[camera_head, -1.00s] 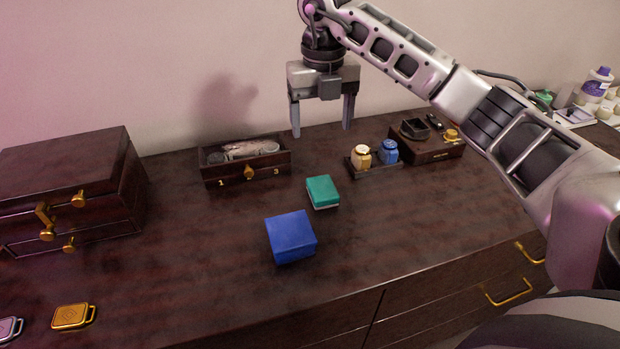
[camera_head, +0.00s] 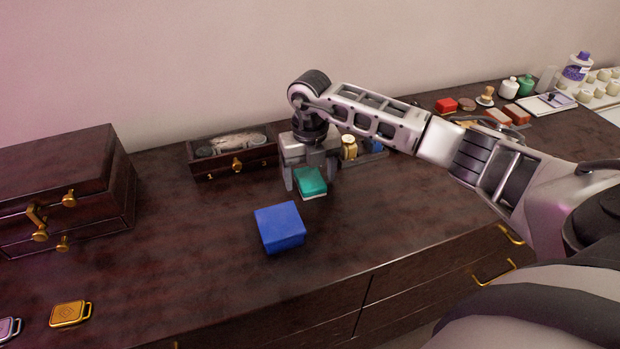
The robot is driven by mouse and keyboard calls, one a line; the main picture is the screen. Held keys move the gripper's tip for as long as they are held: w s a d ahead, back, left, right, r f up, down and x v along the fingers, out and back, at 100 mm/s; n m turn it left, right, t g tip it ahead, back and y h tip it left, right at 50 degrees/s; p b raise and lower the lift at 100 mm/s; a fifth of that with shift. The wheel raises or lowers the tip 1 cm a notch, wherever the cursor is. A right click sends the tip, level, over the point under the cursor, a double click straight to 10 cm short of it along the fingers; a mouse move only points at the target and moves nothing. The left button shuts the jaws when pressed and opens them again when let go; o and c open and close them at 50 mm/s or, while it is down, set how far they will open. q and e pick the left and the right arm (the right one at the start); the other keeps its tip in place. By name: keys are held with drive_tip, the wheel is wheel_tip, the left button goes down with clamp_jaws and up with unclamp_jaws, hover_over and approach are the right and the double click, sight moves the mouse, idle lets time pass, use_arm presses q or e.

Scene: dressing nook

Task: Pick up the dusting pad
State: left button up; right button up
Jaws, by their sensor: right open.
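The pad that looks like the dusting pad (camera_head: 311,182) is a small green block with a pale underside, lying on the dark dresser top. My right gripper (camera_head: 311,179) is low over it, fingers pointing down and apart. One finger stands at the pad's left side and the other at its right and behind. The jaws look empty of any grip; whether a finger touches the pad cannot be told. My left gripper is not in view.
A blue box (camera_head: 280,227) sits just in front of the pad. An open drawer tray (camera_head: 232,161) stands behind left, and a dark wooden chest (camera_head: 65,190) at far left. A cream-capped jar (camera_head: 349,147) is close to the right of the gripper.

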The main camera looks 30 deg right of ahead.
drive_tip(key=shift+f, duration=0.35)
drive_tip(key=c, duration=1)
drive_tip(key=shift+c, duration=0.2)
drive_tip(key=shift+r, duration=0.2)
drive_tip(key=shift+r, duration=0.25)
wheel_tip(320, 180, up, 2)
drive_tip(key=shift+r+b, duration=0.1)
drive_tip(key=shift+b, duration=0.4)
drive_tip(key=s+a+r+b, duration=0.1)
drive_tip(key=s+a+r, duration=0.2)
drive_tip(key=s+r, duration=0.7)
drive_tip(key=s, duration=0.3)
drive_tip(key=shift+s+a, duration=0.3)
